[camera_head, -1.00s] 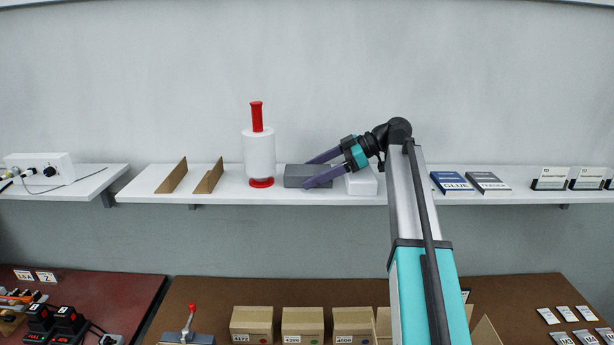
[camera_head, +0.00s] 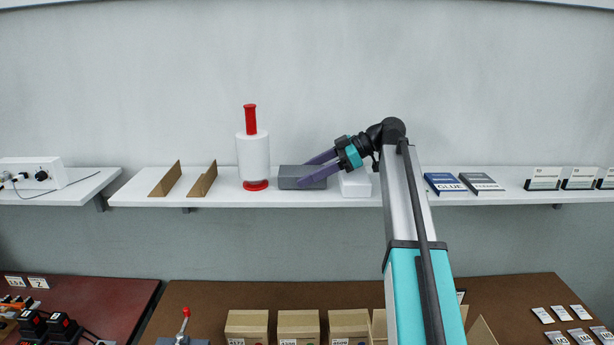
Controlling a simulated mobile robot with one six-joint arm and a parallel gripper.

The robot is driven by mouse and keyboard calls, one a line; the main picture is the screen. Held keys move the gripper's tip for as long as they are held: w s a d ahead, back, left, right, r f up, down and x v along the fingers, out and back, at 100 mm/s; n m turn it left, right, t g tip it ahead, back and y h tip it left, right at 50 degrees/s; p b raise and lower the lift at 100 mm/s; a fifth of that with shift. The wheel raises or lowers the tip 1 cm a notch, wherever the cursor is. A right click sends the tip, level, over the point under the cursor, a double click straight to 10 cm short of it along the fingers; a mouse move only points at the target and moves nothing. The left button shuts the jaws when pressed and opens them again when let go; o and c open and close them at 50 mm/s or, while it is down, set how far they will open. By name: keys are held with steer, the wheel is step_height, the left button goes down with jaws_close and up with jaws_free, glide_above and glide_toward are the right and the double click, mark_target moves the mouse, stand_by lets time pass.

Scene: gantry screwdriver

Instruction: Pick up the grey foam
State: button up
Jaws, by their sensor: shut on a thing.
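The grey foam (camera_head: 292,177) is a dark grey block on the white wall shelf. It sits between a white roll with a red handle and a white block. My gripper (camera_head: 306,171) reaches in from the right with its two purple fingers shut on the foam, one behind it and one in front. The foam still appears to be at shelf level; I cannot tell whether there is a gap under it.
The white roll (camera_head: 253,158) stands close on the left, and the white block (camera_head: 355,183) lies close on the right, below my wrist. Cardboard dividers (camera_head: 166,180) stand farther left. Glue boxes (camera_head: 446,183) lie to the right. Cardboard boxes (camera_head: 298,327) stand on the bench below.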

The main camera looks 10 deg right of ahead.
mark_target(293, 170)
steer(key=shift+r+b, duration=0.85)
steer(key=shift+r, duration=0.65)
steer(key=s+a+b, duration=0.2)
steer(key=s+a, duration=0.1)
steer(key=s, duration=0.4)
steer(key=s+a+r+b, duration=0.1)
steer(key=s+a+b, duration=0.1)
steer(key=s, duration=0.6)
steer(key=shift+a+r, duration=0.3)
steer(key=shift+a, duration=0.1)
steer(key=shift+f, duration=0.1)
